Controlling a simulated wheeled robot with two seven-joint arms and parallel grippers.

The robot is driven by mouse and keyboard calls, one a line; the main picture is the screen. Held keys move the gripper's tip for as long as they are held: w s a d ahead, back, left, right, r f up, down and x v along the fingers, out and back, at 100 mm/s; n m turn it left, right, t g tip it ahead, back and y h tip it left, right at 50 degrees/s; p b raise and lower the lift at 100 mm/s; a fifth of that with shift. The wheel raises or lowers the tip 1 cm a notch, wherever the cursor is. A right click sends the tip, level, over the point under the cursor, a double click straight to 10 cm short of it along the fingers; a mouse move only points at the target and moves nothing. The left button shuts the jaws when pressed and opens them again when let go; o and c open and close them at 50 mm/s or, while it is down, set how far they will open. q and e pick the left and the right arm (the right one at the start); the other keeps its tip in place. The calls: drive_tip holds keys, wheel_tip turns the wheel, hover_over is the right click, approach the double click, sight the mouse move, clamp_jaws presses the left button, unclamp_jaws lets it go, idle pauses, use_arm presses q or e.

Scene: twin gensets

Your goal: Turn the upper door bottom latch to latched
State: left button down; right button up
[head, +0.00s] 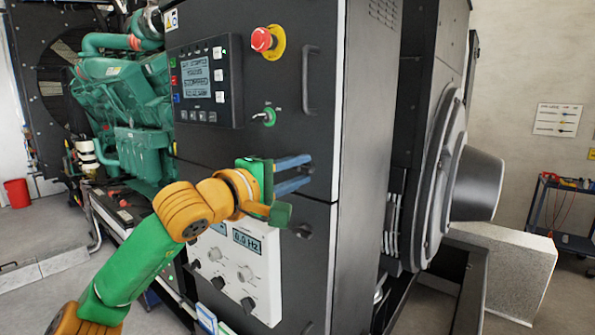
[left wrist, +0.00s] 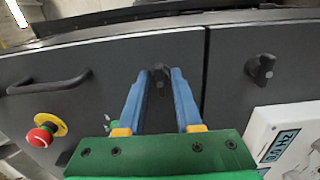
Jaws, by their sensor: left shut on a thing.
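The dark upper door bottom latch (left wrist: 162,73) sits on the grey upper door (left wrist: 100,72), close to the seam with the lower door. My left gripper (left wrist: 160,72) has its two blue fingers on either side of this latch and is shut on it. In the head view the left gripper (head: 308,171) reaches the door's right edge, and its fingers largely hide the latch. The latch's exact angle is hard to tell. My right gripper is in neither view.
A similar dark latch (head: 303,230) is on the lower door below. Above are a red emergency stop (head: 262,39), a green key switch (head: 265,116), a display panel (head: 205,82) and a door handle (head: 311,80). A white control panel (head: 234,268) lies under my left arm.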

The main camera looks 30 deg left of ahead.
use_arm(q)
drive_tip(key=shift+r, duration=0.1)
drive_tip(key=c, duration=0.6)
unclamp_jaws()
drive_tip(key=shift+w, duration=0.1)
drive_tip(key=s+b, duration=0.1)
drive_tip(key=s, duration=0.1)
drive_tip(key=s+b, duration=0.1)
drive_tip(key=s, duration=0.1)
drive_tip(key=s+b, duration=0.1)
drive_tip(key=s, duration=0.2)
drive_tip(key=shift+a+b, duration=0.3)
drive_tip(key=shift+b, duration=0.1)
